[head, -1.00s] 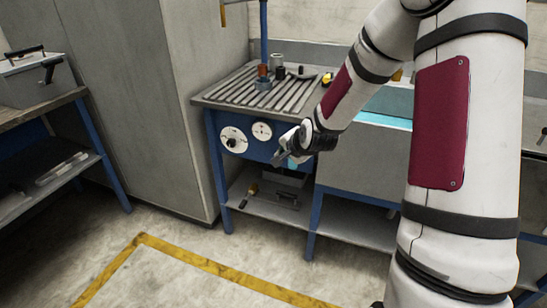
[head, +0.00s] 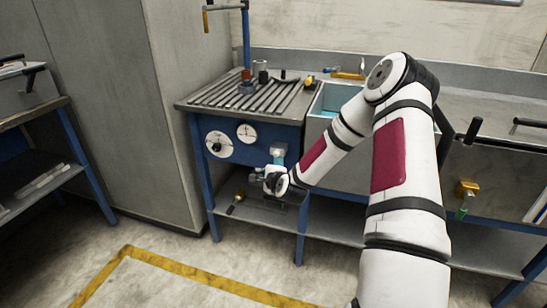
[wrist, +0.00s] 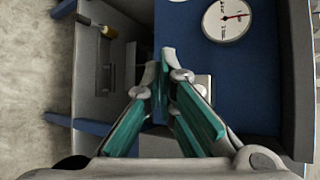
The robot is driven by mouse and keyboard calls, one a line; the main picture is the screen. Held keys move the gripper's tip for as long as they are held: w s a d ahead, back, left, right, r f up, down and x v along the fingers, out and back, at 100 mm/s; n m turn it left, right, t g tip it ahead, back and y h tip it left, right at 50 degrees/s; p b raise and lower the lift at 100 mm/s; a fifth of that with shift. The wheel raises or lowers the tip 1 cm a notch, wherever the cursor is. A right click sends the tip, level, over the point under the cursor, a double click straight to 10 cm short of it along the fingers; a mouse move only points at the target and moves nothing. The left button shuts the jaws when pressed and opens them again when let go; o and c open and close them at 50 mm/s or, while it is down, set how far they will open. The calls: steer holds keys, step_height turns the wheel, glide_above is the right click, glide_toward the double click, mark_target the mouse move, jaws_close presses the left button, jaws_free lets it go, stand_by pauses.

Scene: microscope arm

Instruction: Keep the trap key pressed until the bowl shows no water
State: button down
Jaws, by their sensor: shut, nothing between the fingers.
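A small pale-blue, clear-looking part (head: 279,152), which looks like the trap bowl, hangs on the blue front of the bench in the head view. I cannot make out its water level. My gripper (head: 268,180) is just below and slightly left of it. In the wrist view my gripper (wrist: 164,62) has its teal fingers closed together at the tips, with nothing between them. A light grey metal piece (wrist: 204,84) shows partly behind the right finger. I cannot pick out the trap key, nor tell whether the fingertips touch or press anything.
Two round dials (head: 219,144) are on the bench front, left of the bowl. A slatted bench top (head: 195,103) is above. A lower shelf (head: 238,225) holds a yellow-handled tool (head: 236,203). A sink with blue water (head: 328,105) is to the right. The floor in front is open.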

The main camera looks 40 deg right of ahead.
steer(key=w+d+b, duration=0.3)
steer(key=w+d, duration=0.2)
steer(key=d, duration=0.2)
steer(key=shift+w, duration=0.2)
stand_by(1.7)
steer(key=shift+w+d, duration=0.25)
steer(key=shift+d, duration=0.05)
steer(key=shift+w+d+b, duration=0.3)
steer(key=shift+d+b, duration=0.1)
steer(key=shift+d, duration=0.05)
stand_by(0.8)
steer(key=shift+s+a, duration=0.1)
steer(key=shift+a, duration=0.05)
stand_by(1.3)
steer(key=shift+s+a+p, duration=0.45)
steer(key=shift+s+a, duration=0.05)
steer(key=shift+a, duration=0.1)
steer(key=shift+a, duration=0.1)
steer(key=shift+s+a+p, duration=0.5)
steer(key=shift+s+a, duration=0.3)
steer(key=shift+a, duration=0.15)
steer(key=shift+s+a+p, duration=0.5)
steer(key=shift+s+a, duration=0.25)
steer(key=shift+a, duration=0.2)
